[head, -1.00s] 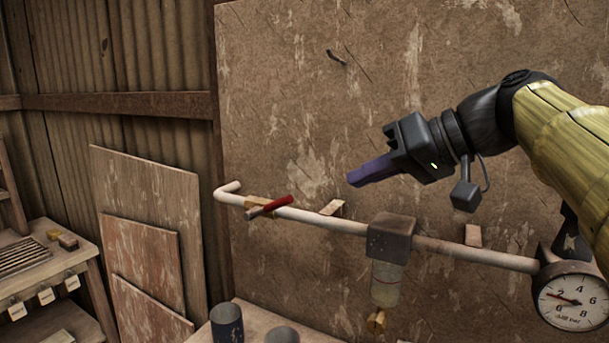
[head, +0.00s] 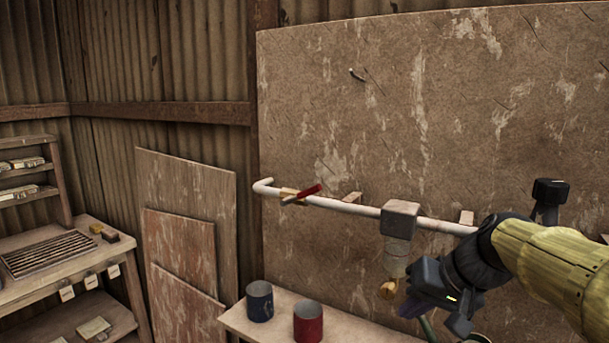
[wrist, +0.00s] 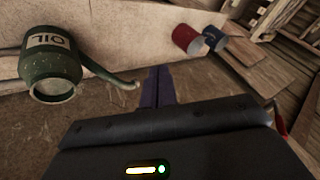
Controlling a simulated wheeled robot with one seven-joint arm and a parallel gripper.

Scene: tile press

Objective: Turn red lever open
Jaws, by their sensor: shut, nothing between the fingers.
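The red lever (head: 304,193) sits on a brass valve (head: 290,194) near the left end of the pale pipe (head: 345,207) on the wall board. My gripper (head: 408,309) is at the lower right in the head view, below the pipe and well away from the lever. Its purple fingers are shut together and empty, as the wrist view (wrist: 160,84) shows too. A bit of red shows at the right edge of the wrist view; I cannot tell what it is.
A grey block with a glass bowl (head: 397,219) hangs on the pipe near my arm. A blue can (head: 260,302) and a red can (head: 308,321) stand on the bench (head: 238,321) below. A green oil can (wrist: 52,65) is close to my gripper. Space before the lever is clear.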

